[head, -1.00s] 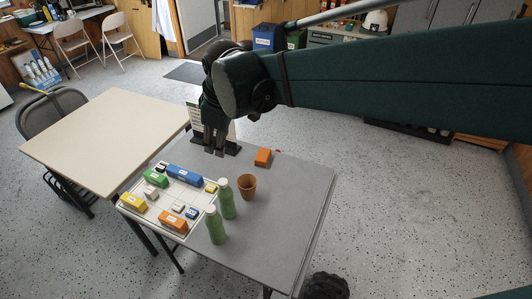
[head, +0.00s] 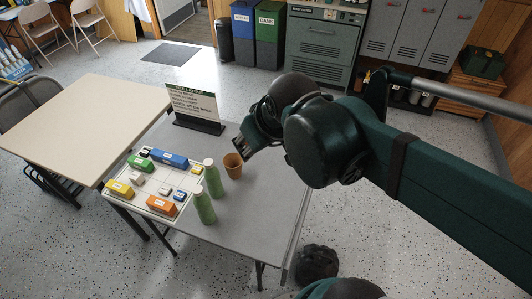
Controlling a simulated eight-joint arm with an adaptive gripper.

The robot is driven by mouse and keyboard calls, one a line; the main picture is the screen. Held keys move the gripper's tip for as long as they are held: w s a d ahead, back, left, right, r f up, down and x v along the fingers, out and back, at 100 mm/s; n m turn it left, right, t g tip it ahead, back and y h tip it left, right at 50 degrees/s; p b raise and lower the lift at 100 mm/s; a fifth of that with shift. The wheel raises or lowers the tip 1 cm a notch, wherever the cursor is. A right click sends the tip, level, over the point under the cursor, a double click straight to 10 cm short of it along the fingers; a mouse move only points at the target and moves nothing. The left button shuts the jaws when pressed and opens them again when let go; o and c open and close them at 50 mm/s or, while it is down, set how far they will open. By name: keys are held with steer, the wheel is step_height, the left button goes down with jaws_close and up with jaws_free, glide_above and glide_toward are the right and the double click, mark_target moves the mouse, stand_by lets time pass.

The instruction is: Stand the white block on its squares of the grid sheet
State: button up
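The grid sheet (head: 152,205) lies on the grey table with several coloured blocks on it. Two small pale blocks are on the sheet: one left of centre (head: 137,178) and one nearer the middle (head: 165,190). They are too small for me to tell which is the white block, or whether either stands upright. My gripper (head: 247,151) is above the grey table, behind and right of the brown cup and well right of the sheet. Its fingers point down and left; their gap and anything between them are unclear.
A brown cup (head: 233,165) and two green bottles (head: 211,178) (head: 203,205) stand right of the sheet. A layout sign (head: 193,103) stands at the back. On the sheet are green (head: 139,163), blue (head: 170,158), yellow (head: 119,188) and orange (head: 160,206) blocks. The right front table is clear.

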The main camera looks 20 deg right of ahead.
steer(key=shift+s+d+f+m+t, duration=0.1)
steer(key=shift+s+d+f+m, duration=0.25)
steer(key=shift+s, duration=0.2)
steer(key=shift+s+d+f+m+t, duration=0.1)
steer(key=shift+s+d+f+m, duration=0.15)
steer(key=shift+s+m, duration=0.25)
steer(key=shift+s+d+f+m+t, duration=0.1)
steer(key=shift+s+d+f+m, duration=0.2)
steer(key=shift+s, duration=0.35)
